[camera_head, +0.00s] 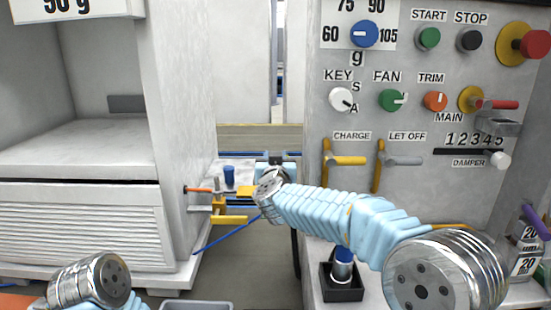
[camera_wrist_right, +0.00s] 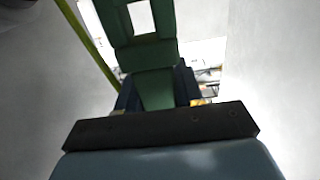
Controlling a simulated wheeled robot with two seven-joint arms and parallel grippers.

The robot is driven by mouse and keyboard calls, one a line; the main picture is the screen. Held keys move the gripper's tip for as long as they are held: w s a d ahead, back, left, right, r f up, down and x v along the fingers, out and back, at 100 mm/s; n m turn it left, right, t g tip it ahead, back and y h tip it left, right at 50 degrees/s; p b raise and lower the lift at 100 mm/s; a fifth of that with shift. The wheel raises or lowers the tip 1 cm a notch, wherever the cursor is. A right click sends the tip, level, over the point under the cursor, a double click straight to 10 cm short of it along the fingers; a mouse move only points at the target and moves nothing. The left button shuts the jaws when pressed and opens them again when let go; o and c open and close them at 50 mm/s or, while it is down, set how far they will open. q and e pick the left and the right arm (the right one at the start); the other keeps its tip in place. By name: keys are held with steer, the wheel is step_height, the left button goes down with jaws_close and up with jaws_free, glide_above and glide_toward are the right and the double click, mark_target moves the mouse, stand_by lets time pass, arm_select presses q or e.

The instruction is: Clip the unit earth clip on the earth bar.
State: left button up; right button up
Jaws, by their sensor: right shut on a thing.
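The green earth clip (camera_wrist_right: 155,55) fills the upper middle of the right wrist view, with a pale rectangular opening near its top. My right gripper (camera_wrist_right: 156,92) is shut on its lower part, a dark finger on either side. In the head view my right arm reaches to the middle, its wrist beside the left cabinet's right side; fingers and clip are not clear there. A thin copper-coloured bar (camera_head: 198,190), which looks like the earth bar, sticks out from that cabinet, left of my right wrist. Contact cannot be told. Only my left arm shows, at lower left; its gripper is out of view.
A yellow-green cable (camera_wrist_right: 88,45) runs beside the clip. A yellow hook (camera_head: 230,219) and a blue cable (camera_head: 228,235) lie below the bar. The control panel (camera_head: 400,65) with knobs and yellow handles stands right. A black holder (camera_head: 343,287) stands beneath my right arm.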

steer(key=shift+f+b, duration=1.3)
steer(key=shift+f, duration=0.8)
steer(key=o, duration=1.2)
steer(key=shift+c, duration=0.2)
steer(key=s+b, duration=0.1)
steer(key=s, duration=1.2)
steer(key=shift+s, duration=0.4)
